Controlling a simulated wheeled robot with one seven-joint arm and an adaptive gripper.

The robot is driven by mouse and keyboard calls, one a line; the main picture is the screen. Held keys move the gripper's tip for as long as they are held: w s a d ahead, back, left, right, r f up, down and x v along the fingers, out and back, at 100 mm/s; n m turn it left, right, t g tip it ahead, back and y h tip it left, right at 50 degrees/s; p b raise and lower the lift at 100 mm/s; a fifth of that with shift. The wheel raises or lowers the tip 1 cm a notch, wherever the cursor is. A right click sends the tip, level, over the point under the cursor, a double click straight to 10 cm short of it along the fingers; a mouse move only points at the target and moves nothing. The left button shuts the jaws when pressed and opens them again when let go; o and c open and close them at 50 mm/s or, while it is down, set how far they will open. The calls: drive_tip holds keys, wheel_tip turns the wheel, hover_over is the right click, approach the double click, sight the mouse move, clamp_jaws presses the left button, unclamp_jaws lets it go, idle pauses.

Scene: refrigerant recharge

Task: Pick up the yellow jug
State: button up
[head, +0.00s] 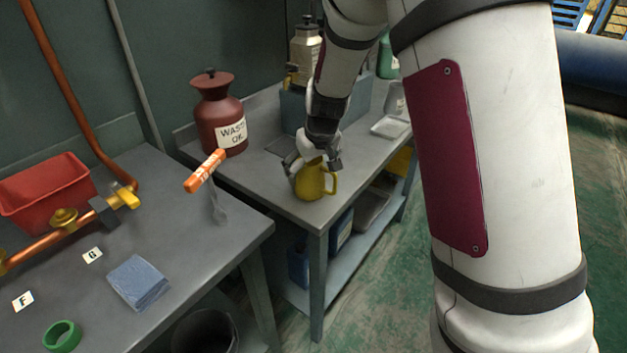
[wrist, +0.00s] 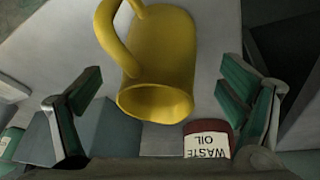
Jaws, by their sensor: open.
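The yellow jug (head: 311,183) stands upright near the front corner of the far grey bench in the head view, its handle to the right. My gripper (head: 314,163) is at the jug from above and behind, partly hiding its upper part. In the wrist view the jug (wrist: 162,65) fills the top middle, with its open mouth towards me and its handle at upper left. The open fingers of my gripper (wrist: 160,90) show left and right of it, with gaps on both sides. I cannot see either finger touching the jug.
A dark red waste oil can (head: 219,112) stands left of the jug on the far bench (head: 255,165). A metal tray (head: 390,127) lies to the right. The near bench holds an orange-handled tool (head: 205,171), a blue cloth (head: 138,283), a red bin (head: 45,190) and copper pipework.

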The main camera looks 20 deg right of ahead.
sight(310, 177)
drive_tip(key=x, duration=0.4)
drive_tip(key=shift+f+b, duration=0.4)
drive_tip(key=shift+s, duration=0.1)
drive_tip(key=shift+c, duration=0.5)
drive_tip(key=c, duration=1.2)
drive_tip(key=shift+r, duration=0.1)
